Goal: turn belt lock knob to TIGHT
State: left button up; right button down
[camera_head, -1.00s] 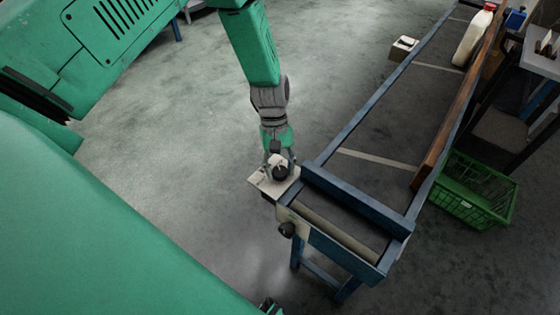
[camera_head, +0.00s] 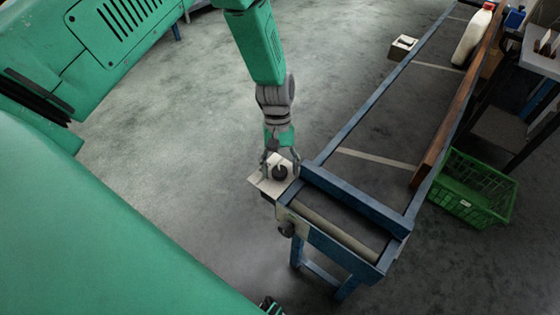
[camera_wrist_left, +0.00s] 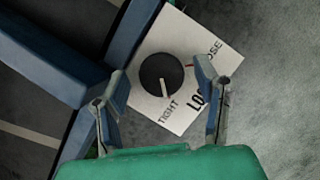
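The black belt lock knob (camera_head: 280,172) sits on a pale plate (camera_head: 262,182) at the near left corner of the conveyor. In the left wrist view the knob (camera_wrist_left: 162,75) shows a white pointer line aimed down toward the word TIGHT on the plate (camera_wrist_left: 215,37). A small red mark is to the knob's right. My left gripper (camera_head: 281,160) is above the plate; in the wrist view its fingers (camera_wrist_left: 162,77) are spread on either side of the knob, with clear gaps, holding nothing. My right gripper cannot be made out.
The blue-framed conveyor (camera_head: 355,208) runs toward the upper right, with a white bottle (camera_head: 472,38) at its far end. A second dark knob (camera_head: 287,229) is on its near end. A green crate (camera_head: 470,190) stands on the floor at right.

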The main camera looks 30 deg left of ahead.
pick_arm(q)
jog(key=shift+s, duration=0.1)
jog(key=shift+a+r, duration=0.1)
jog(key=shift+r, duration=0.15)
jog(key=v, duration=1.1)
jog(key=shift+w, duration=0.25)
jog(key=shift+a+r, duration=0.1)
